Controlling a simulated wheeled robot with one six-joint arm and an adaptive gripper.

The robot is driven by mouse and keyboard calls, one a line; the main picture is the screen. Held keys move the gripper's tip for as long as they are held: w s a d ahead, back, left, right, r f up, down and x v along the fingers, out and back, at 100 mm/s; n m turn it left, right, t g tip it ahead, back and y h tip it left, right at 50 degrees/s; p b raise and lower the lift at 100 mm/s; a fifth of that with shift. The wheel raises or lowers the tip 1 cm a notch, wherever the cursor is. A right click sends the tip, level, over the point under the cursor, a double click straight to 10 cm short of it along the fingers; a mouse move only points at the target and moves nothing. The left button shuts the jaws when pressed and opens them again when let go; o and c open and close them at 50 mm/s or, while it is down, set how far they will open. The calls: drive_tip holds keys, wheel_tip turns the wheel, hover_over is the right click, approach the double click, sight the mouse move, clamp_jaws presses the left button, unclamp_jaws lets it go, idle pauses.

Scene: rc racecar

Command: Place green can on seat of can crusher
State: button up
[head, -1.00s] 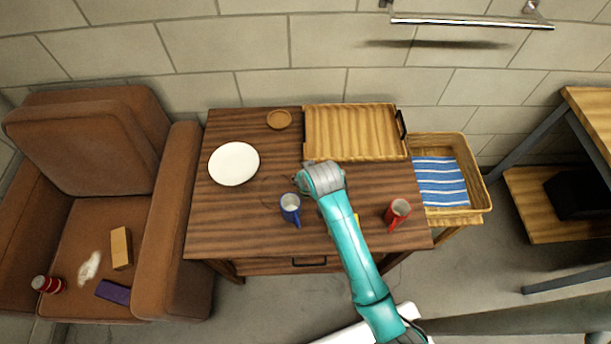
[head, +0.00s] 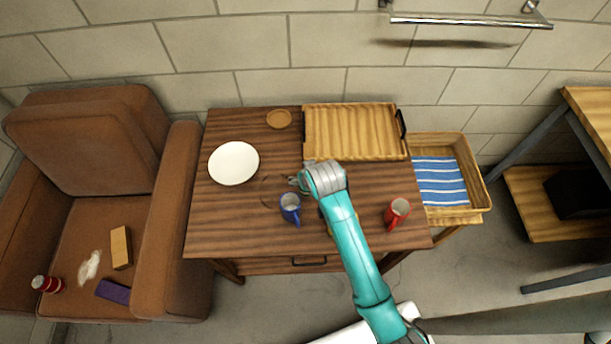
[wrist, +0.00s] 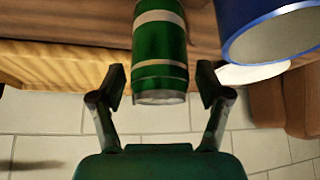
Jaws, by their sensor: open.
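The green can (wrist: 160,45), with pale bands, stands out at the top centre of the wrist view. My gripper (wrist: 162,80) is open, with one finger on each side of the can's near end. Gaps show between both fingers and the can. In the head view my gripper (head: 297,182) is over the wooden table, just above the blue mug. The can is hidden or too small to make out there. I cannot make out a can crusher in either view.
The blue mug (head: 290,204) is close to my gripper and fills the upper right of the wrist view (wrist: 265,30). A red mug (head: 397,212), white plate (head: 234,163), brown coaster (head: 279,119) and wooden tray (head: 352,132) are on the table (head: 225,225). A basket (head: 482,185) stands right.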

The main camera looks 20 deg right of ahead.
drive_tip(key=v, duration=1)
drive_tip(key=shift+s+r, duration=0.2)
drive_tip(key=shift+r, duration=0.05)
drive_tip(key=s+d+f+t, duration=0.1)
drive_tip(key=s+f+t, duration=0.15)
drive_tip(key=s, duration=0.55)
drive_tip(key=s+d+f+t, duration=0.1)
drive_tip(key=s+f+t, duration=0.15)
drive_tip(key=s, duration=0.65)
drive_tip(key=s+r+t, duration=0.1)
drive_tip(key=s+r, duration=0.4)
drive_tip(key=s, duration=0.3)
drive_tip(key=s+r+t, duration=0.2)
drive_tip(key=s+r, duration=0.3)
drive_tip(key=s, duration=0.4)
drive_tip(key=shift+r, duration=0.35)
drive_tip(key=shift+o, duration=0.7)
drive_tip(key=shift+s+d+r, duration=0.1)
drive_tip(key=shift+s+r, duration=0.25)
drive_tip(key=shift+r, duration=0.05)
drive_tip(key=shift+w, duration=0.1)
